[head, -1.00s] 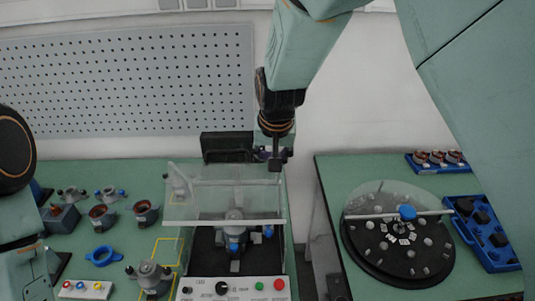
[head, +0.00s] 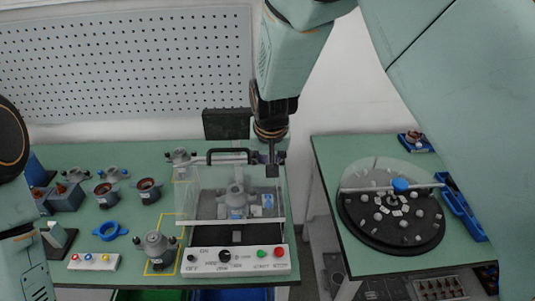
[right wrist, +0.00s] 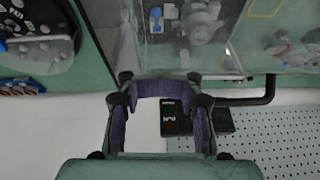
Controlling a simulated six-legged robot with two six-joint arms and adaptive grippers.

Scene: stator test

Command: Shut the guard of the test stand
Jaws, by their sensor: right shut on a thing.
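The test stand (head: 237,262) stands mid-bench, with a knob, buttons and a white front panel. Its clear guard (head: 200,195) hangs over a grey stator (head: 236,203), its pale front edge above the dark deck behind the panel. The guard's black handle (head: 230,151) is at the back and shows in the right wrist view (right wrist: 268,90). My right gripper (head: 272,170) is at the guard's back right corner. In the right wrist view my gripper (right wrist: 162,88) is shut at the guard's edge beside the handle; the exact contact is hidden. My left gripper is out of view.
A button box (head: 93,261) is at the front left. A round dark turntable (head: 392,222) is on the right table, across a gap. A dark screen (head: 227,123) stands behind the stand.

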